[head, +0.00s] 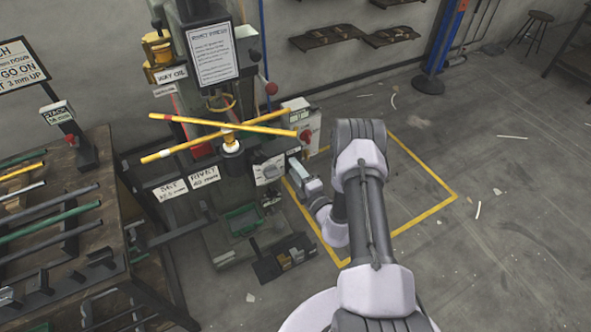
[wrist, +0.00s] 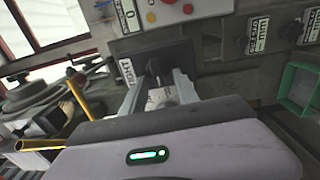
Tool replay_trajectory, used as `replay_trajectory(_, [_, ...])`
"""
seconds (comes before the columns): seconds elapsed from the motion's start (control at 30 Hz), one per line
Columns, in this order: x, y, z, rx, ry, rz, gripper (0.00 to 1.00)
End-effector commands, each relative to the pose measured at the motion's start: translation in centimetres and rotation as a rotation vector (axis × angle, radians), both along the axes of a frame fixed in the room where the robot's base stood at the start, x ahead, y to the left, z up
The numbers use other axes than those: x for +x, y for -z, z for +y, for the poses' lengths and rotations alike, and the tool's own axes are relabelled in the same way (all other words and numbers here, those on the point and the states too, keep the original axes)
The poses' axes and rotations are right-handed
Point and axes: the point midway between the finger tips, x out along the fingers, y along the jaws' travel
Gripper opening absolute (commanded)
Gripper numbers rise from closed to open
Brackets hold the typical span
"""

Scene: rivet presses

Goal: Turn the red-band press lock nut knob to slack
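The press (head: 212,55) stands at the back wall with a paper notice on its front. My gripper (head: 288,166) is low at the press's right side, close to a pale labelled plate (head: 267,171). In the wrist view my gripper (wrist: 160,88) has its fingers apart. A pale piece with dark marks shows between them, and a dark knob-like block (wrist: 181,56) lies just beyond. Contact with it cannot be told. I cannot make out a red-band lock nut knob for sure.
A control box with a red knob (head: 306,136) stands just above my gripper. Black knobs (wrist: 251,37) with labels and a green tray (wrist: 298,88) are at the right in the wrist view. A rack of bars (head: 50,215) stands left. The floor at right is mostly clear.

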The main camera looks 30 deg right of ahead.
Motion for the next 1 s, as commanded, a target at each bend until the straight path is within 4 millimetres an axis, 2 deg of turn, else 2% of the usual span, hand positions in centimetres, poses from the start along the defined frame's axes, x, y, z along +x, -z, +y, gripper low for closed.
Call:
replay_trajectory(0.2, [-0.1,-0.1,0.0,0.0,0.0,-0.001,0.36])
replay_trajectory(0.33, [-1.6,-0.1,-0.1,0.001,0.002,0.002,0.36])
replay_trajectory(0.47, [-5.0,-0.3,-0.3,0.004,0.004,0.004,0.36])
replay_trajectory(0.73, [-13.6,-0.3,-0.7,0.004,0.009,0.004,0.36])
replay_trajectory(0.9, [-16.6,-0.1,-0.7,0.002,0.006,0.001,0.36])
replay_trajectory(1.0, [-17.3,-0.1,-0.6,0.0,0.002,0.0,0.36])
